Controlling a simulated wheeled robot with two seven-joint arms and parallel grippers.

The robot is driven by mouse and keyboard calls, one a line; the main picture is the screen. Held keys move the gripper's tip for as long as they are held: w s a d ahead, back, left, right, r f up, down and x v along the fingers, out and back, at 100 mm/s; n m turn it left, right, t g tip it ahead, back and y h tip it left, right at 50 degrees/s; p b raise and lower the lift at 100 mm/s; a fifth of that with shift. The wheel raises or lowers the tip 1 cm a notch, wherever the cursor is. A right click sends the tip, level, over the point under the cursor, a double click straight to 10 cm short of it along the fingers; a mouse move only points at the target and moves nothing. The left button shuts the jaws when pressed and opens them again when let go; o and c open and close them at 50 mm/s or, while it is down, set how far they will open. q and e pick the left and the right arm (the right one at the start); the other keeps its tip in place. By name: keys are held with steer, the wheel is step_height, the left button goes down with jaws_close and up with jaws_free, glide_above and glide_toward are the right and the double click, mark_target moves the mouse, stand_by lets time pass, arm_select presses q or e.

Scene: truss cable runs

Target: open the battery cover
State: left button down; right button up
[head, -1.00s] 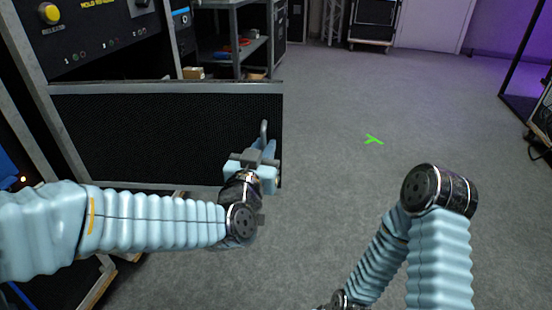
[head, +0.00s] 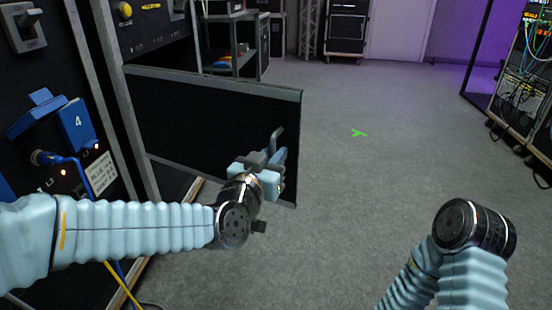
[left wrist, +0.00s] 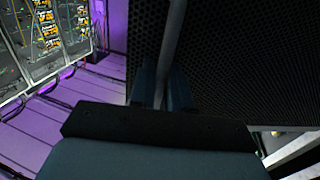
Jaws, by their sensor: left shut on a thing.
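The battery cover (head: 210,125) is a black mesh panel in a grey frame. In the head view it stands swung out from the cabinet on the left, at an angle over the floor. Its grey bar handle (head: 277,138) is near the free right edge. My left gripper (head: 272,160) is shut on this handle. In the left wrist view the handle (left wrist: 171,45) runs down between the two fingers (left wrist: 160,88), with the cover's mesh (left wrist: 245,60) behind it. The right arm shows at the lower right of the head view; its gripper is out of view.
A yellow knob (head: 125,10) sits on the panel above. A rack with cables (head: 530,80) stands at the far right. The grey floor (head: 370,200) in the middle is clear, with a green mark.

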arm_select(q)
steer(key=shift+s, duration=0.25)
steer(key=c, duration=1.3)
jaws_free()
steer(key=shift+c, duration=0.2)
steer(key=shift+a, duration=0.1)
steer(key=b+v, duration=0.2)
steer(key=v, duration=1.1)
steer(key=shift+s+b, duration=0.35)
steer(key=shift+a, duration=0.15)
